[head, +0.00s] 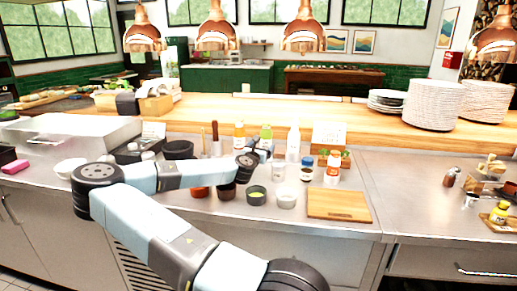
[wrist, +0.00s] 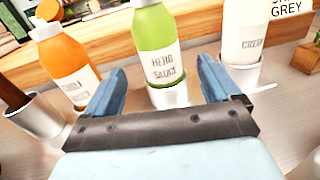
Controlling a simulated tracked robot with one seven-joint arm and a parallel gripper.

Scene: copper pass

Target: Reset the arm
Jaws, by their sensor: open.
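My arm reaches from the bottom of the head view over the steel counter, and my gripper (head: 262,147) is among the sauce bottles. In the wrist view my gripper (wrist: 158,88) is open, its two blue fingers apart. A green bottle labelled herb sauce (wrist: 160,45) stands in a holder beyond and between the fingertips. It also shows in the head view (head: 266,132). I see nothing held. An orange bottle (wrist: 66,62) stands to the left and a white bottle (wrist: 245,35) to the right, both outside the fingers.
A wooden board (head: 338,206) lies on the counter at right of small bowls (head: 286,195). Stacked plates (head: 433,104) stand on the wooden pass (head: 300,113). Copper lamps (head: 216,32) hang above. A steel box (head: 75,138) stands at left. The counter right of the board has free room.

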